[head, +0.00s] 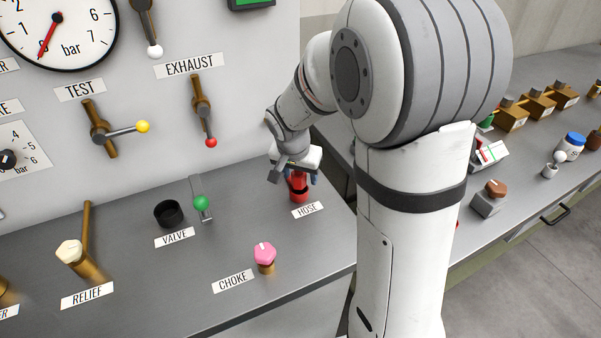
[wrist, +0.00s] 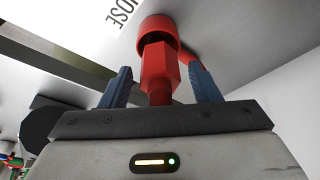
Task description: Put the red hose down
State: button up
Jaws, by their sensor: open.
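The red hose (head: 299,190) stands on the grey bench top just behind the HOSE label (head: 307,210). In the wrist view its red body (wrist: 157,68) widens into a round collar at the bench end, and a red part slants off to the right behind it. My gripper (head: 297,177) is over the hose from above. In the wrist view my gripper (wrist: 159,75) has its two blue fingers apart, one on each side of the hose, with gaps visible. The upper part of the hose is partly hidden by my gripper in the head view.
The black VALVE ring (head: 168,213), green-knobbed lever (head: 201,203) and pink CHOKE knob (head: 265,254) stand left of the hose. The upright panel with the red-tipped EXHAUST lever (head: 205,115) rises behind. Bare bench lies between CHOKE and HOSE. Another bench (head: 535,160) with small items stands right.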

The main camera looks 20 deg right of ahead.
jog(key=shift+r, duration=0.25)
jog(key=v, duration=1.1)
jog(key=s+d+f+n+y, duration=0.1)
jog(key=s+n, duration=0.2)
jog(key=s, duration=0.6)
jog(key=s+d+f+n+y, duration=0.1)
jog(key=s+f+n, duration=0.1)
jog(key=s, duration=0.7)
jog(key=shift+s+n, duration=0.35)
jog(key=shift+n, duration=0.55)
jog(key=shift+c, duration=0.3)
